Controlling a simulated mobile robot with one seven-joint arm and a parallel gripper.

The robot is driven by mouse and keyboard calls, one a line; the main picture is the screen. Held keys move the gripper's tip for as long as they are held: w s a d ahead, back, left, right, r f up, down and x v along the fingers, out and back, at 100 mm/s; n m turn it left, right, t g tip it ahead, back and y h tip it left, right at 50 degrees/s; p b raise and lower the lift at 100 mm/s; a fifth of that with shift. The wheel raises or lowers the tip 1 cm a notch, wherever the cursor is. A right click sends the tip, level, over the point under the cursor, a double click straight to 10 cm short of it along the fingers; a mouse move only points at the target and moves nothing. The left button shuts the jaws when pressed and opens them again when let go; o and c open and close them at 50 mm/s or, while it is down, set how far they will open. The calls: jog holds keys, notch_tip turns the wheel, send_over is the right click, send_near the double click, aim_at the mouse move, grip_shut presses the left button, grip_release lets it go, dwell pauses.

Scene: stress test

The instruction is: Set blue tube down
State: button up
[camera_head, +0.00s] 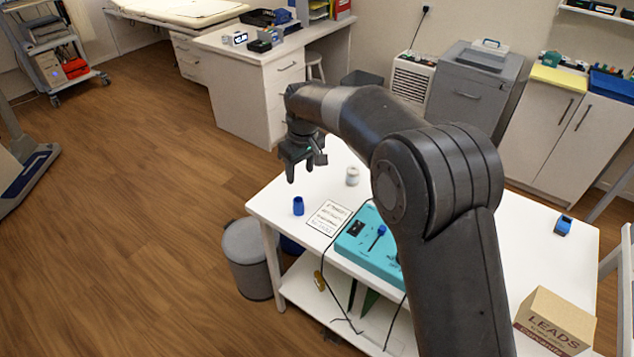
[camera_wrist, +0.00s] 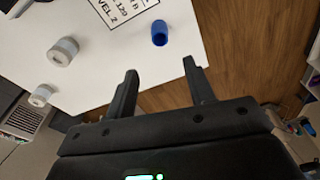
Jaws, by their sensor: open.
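The blue tube (camera_head: 298,206) stands upright on the white table (camera_head: 275,205), near its left corner. In the wrist view, the blue tube (camera_wrist: 160,33) is on the white top, ahead of the space between my fingers and apart from them. My gripper (camera_head: 300,174) is open and empty above the table's left end, with its fingers pointing down. In the wrist view, both fingers of my gripper (camera_wrist: 160,67) are spread with nothing between them.
A printed card (camera_head: 329,218) and a teal device (camera_head: 369,245) with cables lie right of the tube. A white jar (camera_head: 352,176) stands behind the card; the wrist view shows a second white container (camera_wrist: 42,95). A cardboard box (camera_head: 555,318) is at the front right.

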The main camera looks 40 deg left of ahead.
jog(key=shift+r, duration=0.15)
jog(key=w+d+r+m+t, duration=0.15)
jog(key=d+r, duration=0.35)
jog(key=d, duration=0.6)
jog(key=w+d+r+m, duration=0.1)
jog(key=d+r+m, duration=0.35)
jog(key=d, duration=0.75)
jog(key=w+d+r+m+t, duration=0.1)
jog(key=d+r, duration=0.6)
jog(key=d, duration=0.4)
jog(key=s+d+f+m+t, duration=0.1)
jog(key=s+d+m, duration=0.3)
jog(key=s+d, duration=0.5)
jog(key=s+d+f+m+t+h, duration=0.1)
jog(key=s+d+m, duration=0.3)
jog(key=s+d, duration=0.6)
jog(key=d+f+t, duration=0.1)
jog(key=d, duration=0.4)
jog(key=shift+m, duration=0.4)
